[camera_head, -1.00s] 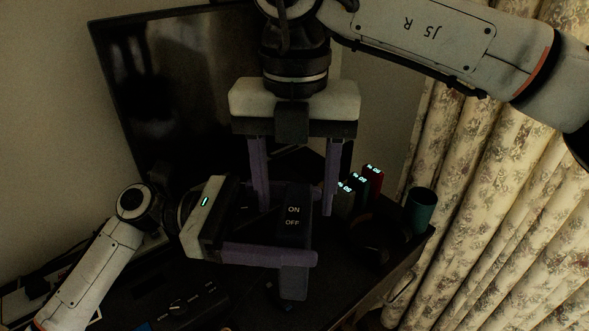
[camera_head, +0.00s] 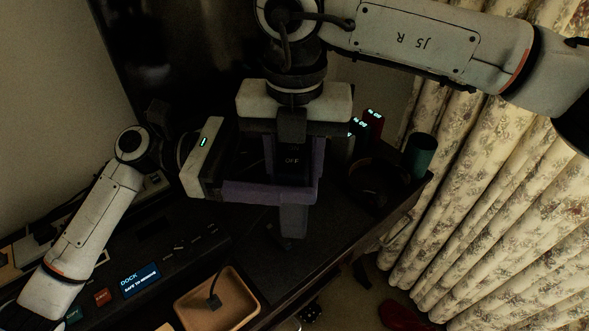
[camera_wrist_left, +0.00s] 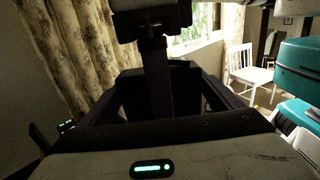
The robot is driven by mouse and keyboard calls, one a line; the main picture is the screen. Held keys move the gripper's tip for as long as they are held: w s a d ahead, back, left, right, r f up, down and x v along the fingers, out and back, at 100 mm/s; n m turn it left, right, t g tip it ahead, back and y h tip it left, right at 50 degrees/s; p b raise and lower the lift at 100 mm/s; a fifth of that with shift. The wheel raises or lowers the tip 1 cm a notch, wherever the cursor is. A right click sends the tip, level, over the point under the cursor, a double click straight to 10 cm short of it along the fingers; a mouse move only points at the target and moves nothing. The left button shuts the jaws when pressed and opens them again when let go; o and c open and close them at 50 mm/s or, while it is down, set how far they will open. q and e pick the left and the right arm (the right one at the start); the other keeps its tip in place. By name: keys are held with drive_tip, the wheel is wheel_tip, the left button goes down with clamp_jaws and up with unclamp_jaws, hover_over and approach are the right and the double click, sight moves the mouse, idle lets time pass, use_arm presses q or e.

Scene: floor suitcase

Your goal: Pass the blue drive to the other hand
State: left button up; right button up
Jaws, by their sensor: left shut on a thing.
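My left gripper (camera_head: 300,182) reaches in from the left, shut on an upright dark block (camera_head: 292,218) above the desk. The block shows OFF on its face, and its lower end hangs below the finger. Too little light falls on it to tell whether it is blue. My right gripper (camera_head: 292,172) points down from above, a finger at each side of the block's upper part. I cannot tell whether these fingers touch it. In the left wrist view the block is a dark vertical bar (camera_wrist_left: 157,80). Two small drives with lit labels stand behind, one red (camera_head: 375,124).
A teal cup (camera_head: 420,155) stands at the desk's right end, near the patterned curtain (camera_head: 470,190). A tan tray (camera_head: 240,290) with a black cable plug is at the front. A lit dock panel (camera_head: 140,277) lies left. A monitor (camera_head: 180,60) stands behind.

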use_arm(q)
drive_tip(key=shift+r, duration=0.15)
use_arm(e)
clamp_jaws()
use_arm(q)
drive_tip(key=o, duration=1.4)
drive_tip(key=shift+c, duration=0.2)
use_arm(e)
drive_tip(key=shift+r, duration=0.1)
use_arm(q)
drive_tip(key=a, duration=1.2)
drive_tip(key=shift+w, duration=0.1)
